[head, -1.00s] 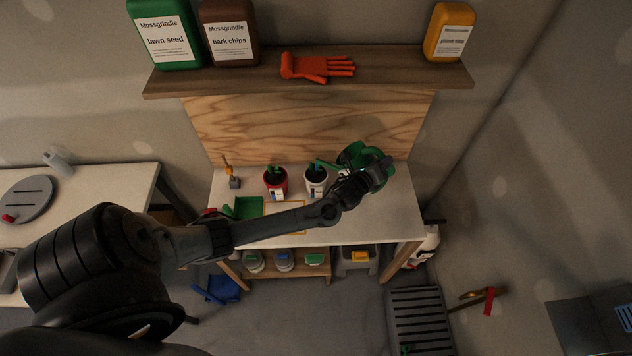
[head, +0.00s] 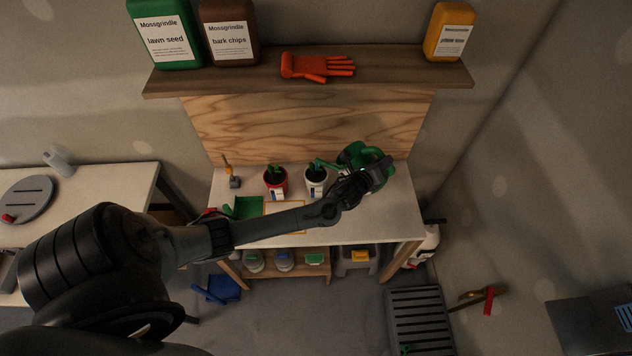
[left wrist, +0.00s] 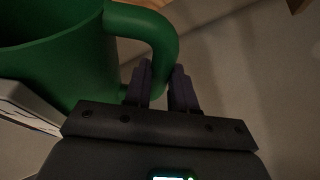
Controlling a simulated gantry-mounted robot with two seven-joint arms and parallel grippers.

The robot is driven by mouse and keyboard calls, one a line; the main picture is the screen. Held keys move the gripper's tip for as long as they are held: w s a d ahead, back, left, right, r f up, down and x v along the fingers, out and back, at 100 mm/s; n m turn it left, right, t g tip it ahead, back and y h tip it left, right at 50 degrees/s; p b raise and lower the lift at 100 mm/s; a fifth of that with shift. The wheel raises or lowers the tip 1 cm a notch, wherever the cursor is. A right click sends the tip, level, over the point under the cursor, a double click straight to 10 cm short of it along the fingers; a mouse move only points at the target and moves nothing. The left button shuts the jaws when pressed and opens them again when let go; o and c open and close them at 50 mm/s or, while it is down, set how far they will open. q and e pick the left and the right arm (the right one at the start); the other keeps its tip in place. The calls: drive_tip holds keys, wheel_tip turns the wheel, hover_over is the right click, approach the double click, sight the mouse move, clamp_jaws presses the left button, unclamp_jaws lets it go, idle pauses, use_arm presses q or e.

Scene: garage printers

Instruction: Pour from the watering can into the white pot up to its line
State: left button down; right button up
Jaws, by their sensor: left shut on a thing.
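The green watering can (head: 356,154) is held above the right part of the potting bench, its spout reaching left over the white pot (head: 316,187). The spout end is at the pot's dark opening; whether water is flowing is too small to tell. My left gripper (head: 384,168) is shut on the can's handle. In the left wrist view, the gripper (left wrist: 160,84) has its fingers around the green handle (left wrist: 160,38), with the can body (left wrist: 60,62) at left. The line on the pot cannot be made out. My right gripper is not in view.
A red pot (head: 275,190) with a plant stands just left of the white pot. A green tray (head: 247,207) and a small orange-handled tool (head: 234,182) are further left on the bench (head: 395,215). A shelf (head: 380,72) with a red glove runs above.

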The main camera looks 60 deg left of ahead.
use_arm(q)
drive_tip(key=shift+w+a+r, duration=0.1)
drive_tip(key=shift+r, duration=0.25)
drive_tip(key=shift+s+a+r+p, duration=0.2)
drive_tip(key=shift+r+p, duration=0.15)
drive_tip(key=shift+p, duration=0.2)
idle(0.4)
idle(0.8)
idle(0.7)
